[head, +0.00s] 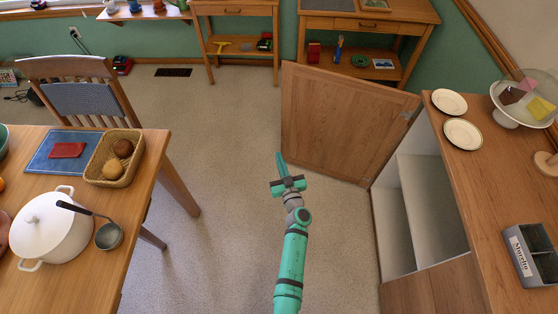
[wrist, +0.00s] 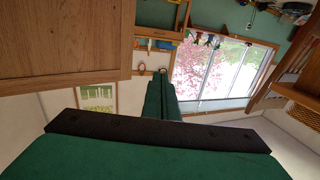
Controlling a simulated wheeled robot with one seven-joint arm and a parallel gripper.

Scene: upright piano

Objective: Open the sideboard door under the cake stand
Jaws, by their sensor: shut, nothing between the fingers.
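The sideboard (head: 490,190) stands at the right of the head view. The glass cake stand (head: 507,118) sits on the far end of its top. The wooden door (head: 340,120) below that end stands wide open, swung out from its far-side hinge. The pale shelved interior (head: 425,200) shows. My gripper (head: 281,162) is shut and empty, by the door's free edge in the picture; I cannot tell whether they touch. In the wrist view the shut fingers (wrist: 163,97) are right of a wooden panel, apparently the door (wrist: 60,40).
The sideboard top also holds two plates (head: 463,133) and a grey divided box (head: 531,255). A table (head: 95,270) with a white pot (head: 50,232) and a basket (head: 100,165) stands left, by a chair (head: 75,95). Carpet (head: 225,150) is clear between table and door.

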